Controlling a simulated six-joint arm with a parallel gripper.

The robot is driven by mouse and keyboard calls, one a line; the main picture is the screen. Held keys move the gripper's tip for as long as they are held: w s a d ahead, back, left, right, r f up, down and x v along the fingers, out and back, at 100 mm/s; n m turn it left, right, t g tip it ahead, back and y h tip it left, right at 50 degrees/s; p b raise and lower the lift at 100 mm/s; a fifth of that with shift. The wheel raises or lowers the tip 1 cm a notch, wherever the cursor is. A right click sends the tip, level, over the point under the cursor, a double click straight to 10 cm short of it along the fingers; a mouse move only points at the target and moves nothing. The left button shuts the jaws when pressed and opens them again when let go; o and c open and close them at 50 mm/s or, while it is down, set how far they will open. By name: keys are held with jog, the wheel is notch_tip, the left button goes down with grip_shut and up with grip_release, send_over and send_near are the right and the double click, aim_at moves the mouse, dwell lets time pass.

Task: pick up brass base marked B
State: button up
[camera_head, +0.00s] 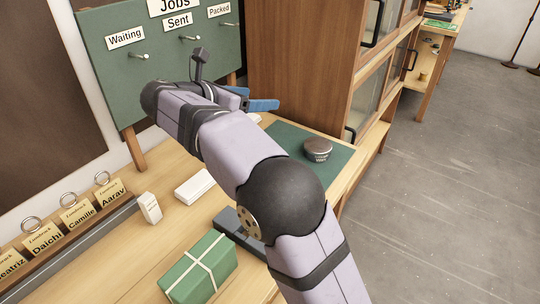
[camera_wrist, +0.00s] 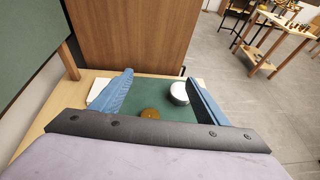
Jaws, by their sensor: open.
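A round brass-coloured piece (camera_wrist: 150,113) lies on a green mat (camera_wrist: 150,92) in the wrist view, its near side hidden by my gripper's body. I cannot make out any letter on it. In the head view my arm hides it. My gripper (camera_wrist: 159,78) is open and empty, its blue fingers reaching out above the mat on either side of the brass piece. In the head view one blue finger of my gripper (camera_head: 262,104) shows at the mat's back left.
A round metal tin (camera_head: 318,149) sits on the mat; it also shows near the right finger in the wrist view (camera_wrist: 180,93). A tall wooden cabinet (camera_head: 300,55) stands behind. A green wrapped parcel (camera_head: 200,268), white box (camera_head: 194,187) and name-tag rack lie left. Floor at right is open.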

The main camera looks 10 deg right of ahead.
notch_tip(320, 180, down, 18)
jog(key=shift+f, duration=0.1)
jog(key=shift+p+x, duration=0.7)
jog(key=shift+x, duration=3)
jog(key=shift+w+a, duration=0.1)
jog(key=shift+a, duration=0.05)
jog(key=c, duration=1.4)
jog(key=shift+c, duration=0.2)
notch_tip(320, 180, up, 9)
jog(key=shift+r, duration=0.5)
